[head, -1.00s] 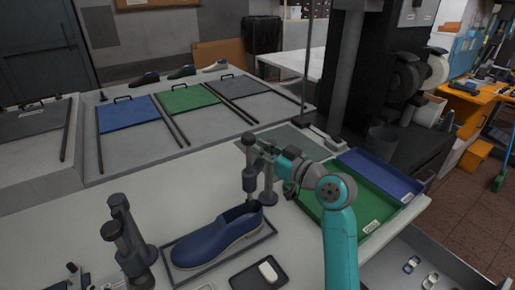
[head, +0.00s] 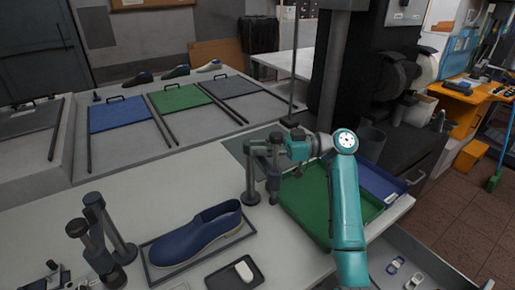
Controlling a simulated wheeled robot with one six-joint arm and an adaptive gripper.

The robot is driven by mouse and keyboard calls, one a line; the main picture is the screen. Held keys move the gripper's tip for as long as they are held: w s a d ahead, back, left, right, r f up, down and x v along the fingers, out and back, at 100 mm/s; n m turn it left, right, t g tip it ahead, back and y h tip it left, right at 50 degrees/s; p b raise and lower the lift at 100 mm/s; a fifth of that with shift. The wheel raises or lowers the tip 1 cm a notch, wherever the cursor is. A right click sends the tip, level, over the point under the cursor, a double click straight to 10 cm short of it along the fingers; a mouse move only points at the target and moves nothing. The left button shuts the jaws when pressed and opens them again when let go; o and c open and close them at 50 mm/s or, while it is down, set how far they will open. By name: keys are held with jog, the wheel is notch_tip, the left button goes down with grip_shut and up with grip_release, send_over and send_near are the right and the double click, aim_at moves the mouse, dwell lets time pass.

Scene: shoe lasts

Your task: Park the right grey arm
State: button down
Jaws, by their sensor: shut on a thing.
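The right grey arm stands on a post (head: 251,183) on the pale bench, behind and right of the blue shoe. Its short top link reaches right from the post, and its thick upright rod (head: 274,182) hangs at the link's end, right of the post and near the green tray. My gripper (head: 280,150) comes in from the right and is shut on the grey arm near the top of that rod. The fingertips are small and partly hidden. The blue shoe (head: 197,237) lies in a dark-rimmed tray, clear of the right grey arm.
A second grey arm (head: 98,240) stands left of the shoe. A green tray (head: 318,208) and a blue tray (head: 375,182) lie under and behind my arm. A small dark tray (head: 222,280) with a white item sits in front. A dark machine (head: 375,60) rises behind.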

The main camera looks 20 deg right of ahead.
jog(key=shift+d+n+g+y, duration=0.35)
jog(key=shift+n+g, duration=0.35)
jog(key=shift+g, duration=0.3)
jog(key=shift+d, duration=0.1)
jog(key=c, duration=1.1)
grip_release()
jog(key=shift+w, duration=0.1)
jog(key=v, duration=1.2)
